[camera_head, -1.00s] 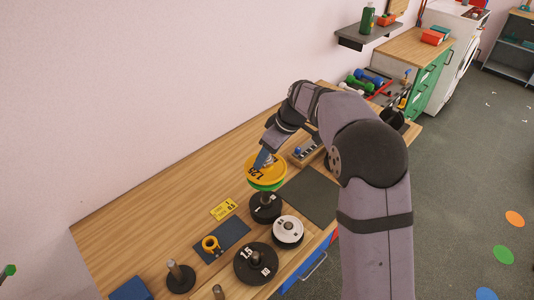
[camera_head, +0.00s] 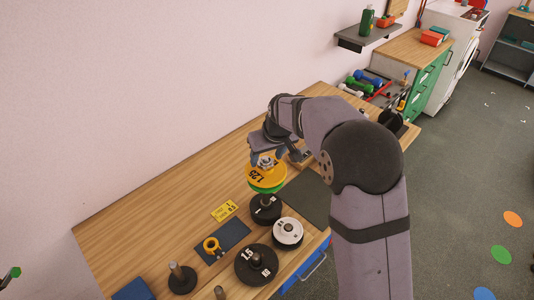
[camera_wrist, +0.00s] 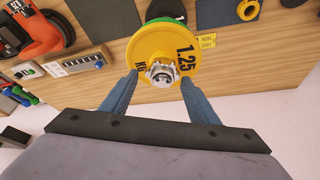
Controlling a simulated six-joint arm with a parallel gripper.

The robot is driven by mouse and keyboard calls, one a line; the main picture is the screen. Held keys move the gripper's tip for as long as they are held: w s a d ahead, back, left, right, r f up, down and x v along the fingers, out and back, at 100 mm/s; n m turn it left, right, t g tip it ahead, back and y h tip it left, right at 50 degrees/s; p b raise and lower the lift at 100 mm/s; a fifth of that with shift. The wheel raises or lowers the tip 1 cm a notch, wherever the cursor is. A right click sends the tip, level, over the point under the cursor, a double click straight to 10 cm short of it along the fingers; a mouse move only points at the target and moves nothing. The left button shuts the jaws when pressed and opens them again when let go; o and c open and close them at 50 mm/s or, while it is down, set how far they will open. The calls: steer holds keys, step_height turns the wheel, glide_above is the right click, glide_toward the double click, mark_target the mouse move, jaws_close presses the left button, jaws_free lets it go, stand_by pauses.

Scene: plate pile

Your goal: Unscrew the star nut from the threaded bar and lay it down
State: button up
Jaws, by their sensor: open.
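The silver star nut (camera_wrist: 162,73) sits at the centre of a yellow 1.25 kg plate (camera_wrist: 178,45) in the wrist view. The bar's end shows in the nut's middle. In the head view the yellow plate (camera_head: 268,177) lies on top of a green plate (camera_head: 268,189). My gripper (camera_wrist: 160,82) is open, with one blue-grey finger on each side of the nut and apart from it. In the head view my gripper (camera_head: 268,156) is over the yellow plate, and the nut (camera_head: 266,162) shows partly beneath it.
A dark mat (camera_head: 311,197) at right is bare. The wooden table (camera_head: 150,225) is clear at left.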

steer(key=m+h, duration=0.1)
steer(key=m, duration=0.1)
steer(key=shift+m, duration=0.4)
steer(key=m+h+b, duration=0.1)
steer(key=m, duration=0.1)
steer(key=shift+f+m, duration=0.15)
steer(key=shift+m, duration=0.25)
steer(key=m+h+b, duration=0.1)
steer(key=m, duration=0.1)
steer(key=shift+m, duration=0.4)
steer(key=shift+m+h, duration=0.7)
steer(key=shift+m, duration=0.9)
steer(key=shift+g, duration=0.3)
steer(key=c, duration=0.9)
